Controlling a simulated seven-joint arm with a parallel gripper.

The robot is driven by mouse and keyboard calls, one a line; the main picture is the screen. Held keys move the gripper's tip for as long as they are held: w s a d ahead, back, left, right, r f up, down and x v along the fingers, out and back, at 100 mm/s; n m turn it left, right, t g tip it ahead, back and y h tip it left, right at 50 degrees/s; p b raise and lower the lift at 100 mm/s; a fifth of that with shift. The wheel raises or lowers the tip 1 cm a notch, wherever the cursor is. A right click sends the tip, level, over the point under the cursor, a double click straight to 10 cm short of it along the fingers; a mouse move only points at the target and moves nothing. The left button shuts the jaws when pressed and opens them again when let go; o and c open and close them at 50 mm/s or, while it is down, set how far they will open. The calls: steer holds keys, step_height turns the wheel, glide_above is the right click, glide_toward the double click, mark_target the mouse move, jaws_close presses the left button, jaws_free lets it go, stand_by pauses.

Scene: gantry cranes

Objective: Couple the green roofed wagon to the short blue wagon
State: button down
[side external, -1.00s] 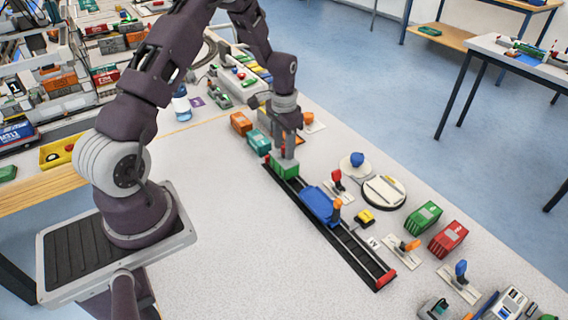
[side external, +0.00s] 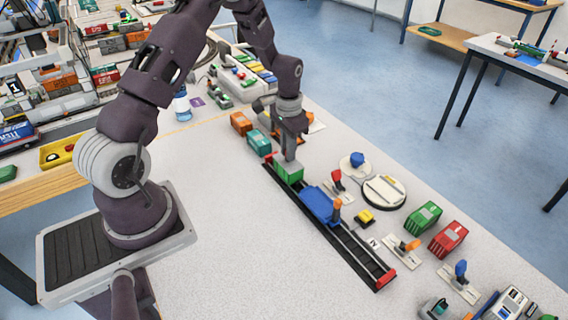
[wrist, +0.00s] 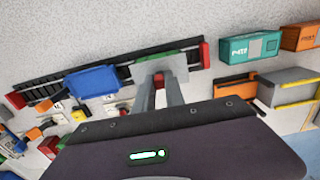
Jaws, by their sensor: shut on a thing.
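The green roofed wagon (side external: 289,174) stands on the black track (side external: 352,245) near its far end. My gripper (side external: 289,158) is above it with its fingers shut on it. In the wrist view the fingers (wrist: 160,88) reach onto the grey roof, and a little green (wrist: 160,56) shows behind it. The short blue wagon (side external: 319,204) is on the same track, on the near side of the green wagon. It also shows in the wrist view (wrist: 92,81), left of the green wagon with a small gap. I cannot make out the couplings.
Red stops (side external: 385,279) close the track ends. Teal (side external: 258,142) and orange (side external: 240,122) containers stand beyond the far end. A red lever (side external: 337,178) and an orange lever (side external: 337,206) stand close beside the track. The table left of the track is clear.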

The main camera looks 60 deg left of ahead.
steer(key=shift+w+d, duration=0.1)
steer(key=shift+d, duration=1.35)
steer(key=c, duration=1.3)
jaws_free()
steer(key=shift+r, duration=3.5)
steer(key=shift+r, duration=0.1)
